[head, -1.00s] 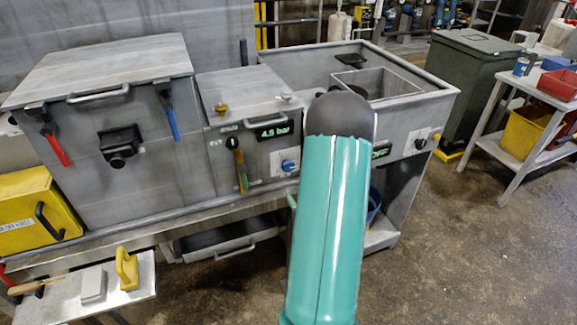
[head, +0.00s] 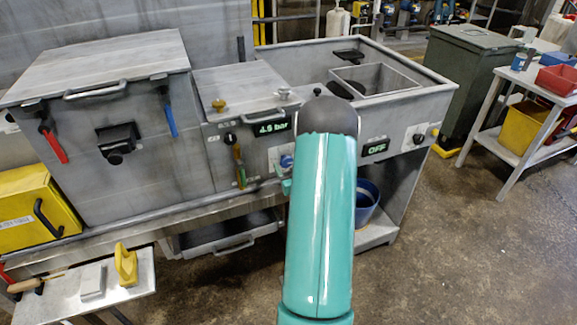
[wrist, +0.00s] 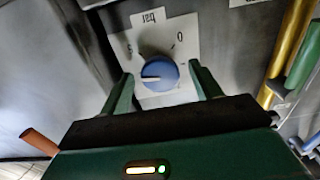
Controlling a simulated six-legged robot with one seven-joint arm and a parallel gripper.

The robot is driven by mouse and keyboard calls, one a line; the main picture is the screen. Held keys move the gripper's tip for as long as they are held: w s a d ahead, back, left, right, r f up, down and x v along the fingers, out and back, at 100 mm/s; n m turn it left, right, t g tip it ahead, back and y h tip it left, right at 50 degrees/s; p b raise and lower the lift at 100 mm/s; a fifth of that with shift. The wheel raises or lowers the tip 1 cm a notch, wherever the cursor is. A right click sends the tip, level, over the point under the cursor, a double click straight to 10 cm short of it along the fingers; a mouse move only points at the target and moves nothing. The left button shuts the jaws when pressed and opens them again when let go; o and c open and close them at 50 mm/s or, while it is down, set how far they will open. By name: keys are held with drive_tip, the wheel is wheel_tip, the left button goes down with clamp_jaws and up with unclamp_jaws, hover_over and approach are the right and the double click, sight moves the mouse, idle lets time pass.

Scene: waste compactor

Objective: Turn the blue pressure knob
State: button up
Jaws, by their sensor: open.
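The blue pressure knob (head: 287,161) sits on a pale plate on the front of the middle grey unit, below a green display (head: 270,128) that seems to read 4.5 or 4.6 bar. In the wrist view the round blue knob (wrist: 160,73) has a white pointer line toward the left, on a plate with printed marks. My gripper (wrist: 160,85) is open, with one green finger on each side of the knob and a gap to both. In the head view my gripper (head: 285,180) shows partly beside my arm, just below the knob.
A green and yellow handle pair (head: 239,168) hangs left of the knob; yellow and green bars (wrist: 292,50) show at right in the wrist view. A grey basin unit (head: 430,95) with an OFF display stands right.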

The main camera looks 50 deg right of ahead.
drive_tip(key=shift+w+d, duration=0.15)
drive_tip(key=shift+w, duration=0.1)
drive_tip(key=c, duration=0.9)
drive_tip(key=shift+c, duration=0.2)
drive_tip(key=shift+n, duration=0.4)
drive_tip(key=n, duration=0.4)
drive_tip(key=shift+n, duration=0.3)
drive_tip(key=n, duration=0.4)
drive_tip(key=shift+d+n, duration=0.1)
drive_tip(key=shift+n, duration=0.3)
